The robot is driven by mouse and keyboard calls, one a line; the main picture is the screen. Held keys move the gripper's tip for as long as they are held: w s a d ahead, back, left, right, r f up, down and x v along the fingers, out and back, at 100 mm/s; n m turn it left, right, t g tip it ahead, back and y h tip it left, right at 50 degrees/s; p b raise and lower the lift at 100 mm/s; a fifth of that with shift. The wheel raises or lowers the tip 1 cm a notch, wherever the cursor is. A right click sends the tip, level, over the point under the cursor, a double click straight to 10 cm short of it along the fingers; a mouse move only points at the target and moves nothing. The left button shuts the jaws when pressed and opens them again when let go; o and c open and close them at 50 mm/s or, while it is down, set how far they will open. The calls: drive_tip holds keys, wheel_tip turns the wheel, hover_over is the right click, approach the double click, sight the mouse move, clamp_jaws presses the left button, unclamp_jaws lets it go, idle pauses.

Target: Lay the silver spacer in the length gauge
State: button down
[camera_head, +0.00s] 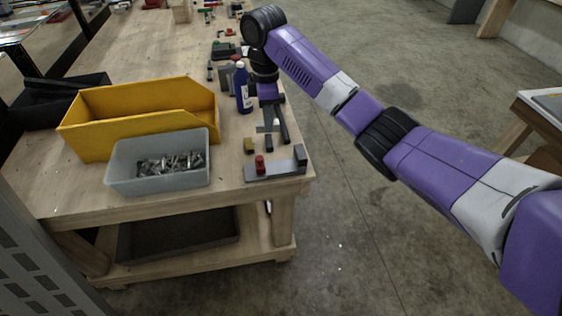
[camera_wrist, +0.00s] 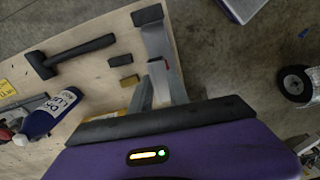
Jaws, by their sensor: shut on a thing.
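The length gauge (camera_head: 275,168) lies on the near right corner of the workbench, a grey bar with a dark raised stop at its right end and a red part near its left. The gauge (camera_wrist: 155,40) also shows beyond my fingertips in the wrist view. My gripper (camera_head: 268,118) hangs above the bench, pointing down, farther back than the gauge. In the wrist view my gripper (camera_wrist: 157,80) is shut on a silver piece, apparently the silver spacer (camera_head: 268,128). The fingers hide much of the spacer, and its shape is hard to make out.
A brass block (camera_head: 249,145) and a dark block (camera_head: 268,142) lie just behind the gauge. A black hammer (camera_wrist: 75,52) and a blue bottle (camera_head: 243,90) are near my gripper. A yellow bin (camera_head: 100,107) and a translucent tub (camera_head: 125,178) of metal parts stand left.

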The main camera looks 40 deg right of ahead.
drive_tip(key=s+d+r, duration=0.1)
drive_tip(key=d+r, duration=0.2)
drive_tip(key=b, duration=0.7)
hover_over(281, 165)
drive_tip(key=shift+n, duration=0.3)
wheel_tip(281, 165, down, 15)
drive_tip(key=shift+s+r, duration=0.1)
drive_tip(key=shift+f+p, duration=0.45)
drive_tip(key=shift+f, duration=2.1)
drive_tip(key=shift+f, duration=0.15)
drive_tip(key=c, duration=1.2)
unclamp_jaws()
drive_tip(key=shift+c, duration=0.2)
